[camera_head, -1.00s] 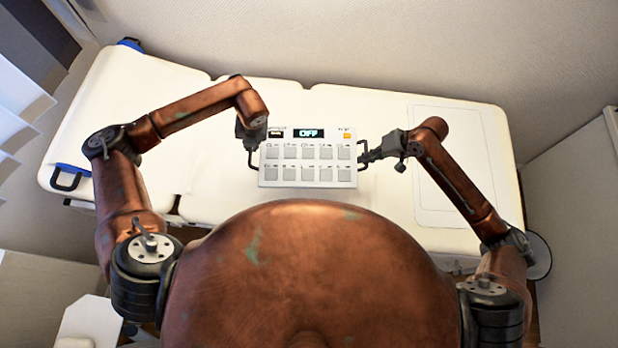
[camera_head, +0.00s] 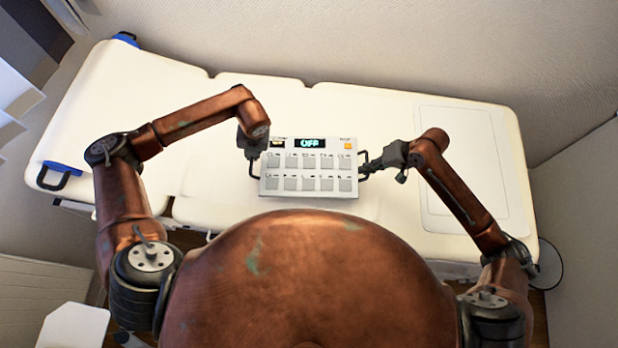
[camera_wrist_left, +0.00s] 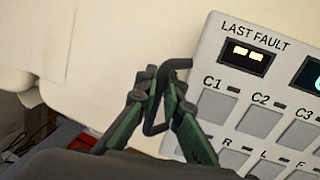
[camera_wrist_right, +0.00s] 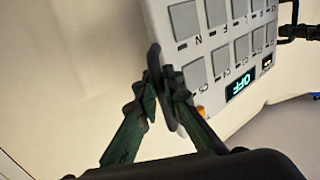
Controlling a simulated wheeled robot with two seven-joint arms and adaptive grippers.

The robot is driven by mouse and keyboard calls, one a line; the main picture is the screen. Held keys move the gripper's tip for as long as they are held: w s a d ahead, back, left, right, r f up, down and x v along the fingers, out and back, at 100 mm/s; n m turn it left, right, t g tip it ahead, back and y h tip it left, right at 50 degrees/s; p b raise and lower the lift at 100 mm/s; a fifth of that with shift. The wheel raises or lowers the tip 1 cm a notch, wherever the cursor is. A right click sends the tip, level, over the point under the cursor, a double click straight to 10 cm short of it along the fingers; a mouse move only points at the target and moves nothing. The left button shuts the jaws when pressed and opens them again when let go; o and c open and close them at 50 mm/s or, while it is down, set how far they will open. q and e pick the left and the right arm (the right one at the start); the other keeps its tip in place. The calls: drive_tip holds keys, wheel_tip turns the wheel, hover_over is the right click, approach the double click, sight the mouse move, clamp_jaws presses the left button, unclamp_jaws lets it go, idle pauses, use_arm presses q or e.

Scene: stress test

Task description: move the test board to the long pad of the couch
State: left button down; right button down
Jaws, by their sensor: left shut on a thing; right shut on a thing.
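The test board (camera_head: 310,162) is a light grey panel with rows of square buttons, an orange button and a display reading OFF. It is in front of me over the middle of the couch (camera_head: 385,115); its height above the couch is unclear. My left gripper (camera_head: 252,158) is shut on its left dark handle, also seen in the left wrist view (camera_wrist_left: 160,90). My right gripper (camera_head: 369,164) is shut on its right handle, as the right wrist view (camera_wrist_right: 160,85) shows. The couch is cream with seams dividing its pads. The right pad (camera_head: 400,200) bears a thin outlined rectangle.
A wall runs along the couch's far side. Blue and dark handles (camera_head: 58,175) stick out at the couch's left end. A grey panel (camera_head: 585,230) stands beyond the right end. A white object (camera_head: 72,328) is at the lower left. The couch top around the board looks clear.

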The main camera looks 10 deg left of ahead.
use_arm(q)
drive_tip(key=shift+f, duration=0.15)
use_arm(e)
drive_tip(key=shift+f, duration=0.15)
